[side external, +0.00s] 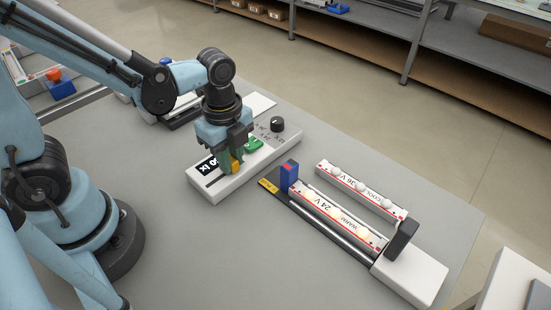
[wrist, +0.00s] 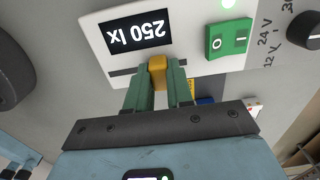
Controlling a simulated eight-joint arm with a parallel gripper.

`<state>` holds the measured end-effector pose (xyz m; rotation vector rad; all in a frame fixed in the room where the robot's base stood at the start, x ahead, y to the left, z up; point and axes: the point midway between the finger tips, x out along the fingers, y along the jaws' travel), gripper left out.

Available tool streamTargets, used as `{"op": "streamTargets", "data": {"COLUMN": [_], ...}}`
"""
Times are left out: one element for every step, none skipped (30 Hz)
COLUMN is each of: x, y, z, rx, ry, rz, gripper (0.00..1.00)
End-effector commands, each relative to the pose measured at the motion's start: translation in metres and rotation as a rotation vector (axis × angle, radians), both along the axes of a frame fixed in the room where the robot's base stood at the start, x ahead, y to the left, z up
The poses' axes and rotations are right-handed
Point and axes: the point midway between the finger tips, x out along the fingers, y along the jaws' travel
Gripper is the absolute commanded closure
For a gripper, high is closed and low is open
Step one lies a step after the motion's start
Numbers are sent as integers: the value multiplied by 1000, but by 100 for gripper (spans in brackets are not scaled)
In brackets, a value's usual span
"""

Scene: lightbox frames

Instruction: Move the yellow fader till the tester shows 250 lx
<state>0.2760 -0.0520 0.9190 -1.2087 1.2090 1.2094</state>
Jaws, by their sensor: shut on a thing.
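The yellow fader (wrist: 157,72) sits in a dark slot on the white tester box (side external: 228,187). My gripper (side external: 231,163) is shut on the fader, with its green fingers on either side of it in the wrist view (wrist: 158,84). The tester's black display (wrist: 138,33) reads 250 lx, upside down in the wrist view. In the side view the display (side external: 207,167) is partly hidden by my gripper. The fader (side external: 237,168) shows there just below the fingers.
A green switch (wrist: 228,40) and a black knob (side external: 277,124) are on the same box. A lit lamp bar marked WARM 24 V (side external: 325,211) and a COOL 36 V bar (side external: 361,190) lie to the right, by a blue and red block (side external: 289,174). The grey table's front is clear.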

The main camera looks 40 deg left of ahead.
Motion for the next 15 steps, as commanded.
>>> {"op": "streamTargets", "data": {"x": [-1, -1, -1, -1, -1, -1, -1, -1, -1, -1, -1, -1, -1, -1, -1], "y": [0, 0, 0, 0, 0, 0, 0, 0, 0, 0, 0, 0, 0, 0, 0], "z": [-1, -1, -1, -1, -1, -1, -1, -1, -1, -1, -1, -1, -1, -1, -1], "rx": [-2, -2, -2, -2, -2, -2, -2, -2, -2, -2, -2, -2, -2, -2, -1], "ry": [-1, -1, -1, -1, -1, -1, -1, -1, -1, -1, -1, -1, -1, -1, -1], "rz": [-1, -1, -1, -1, -1, -1, -1, -1, -1, -1, 0, 0, 0, 0, 0], "gripper": [100, 100, 100, 100, 100, 100, 77, 73, 67, 62, 57, 53, 53, 53, 53]}}
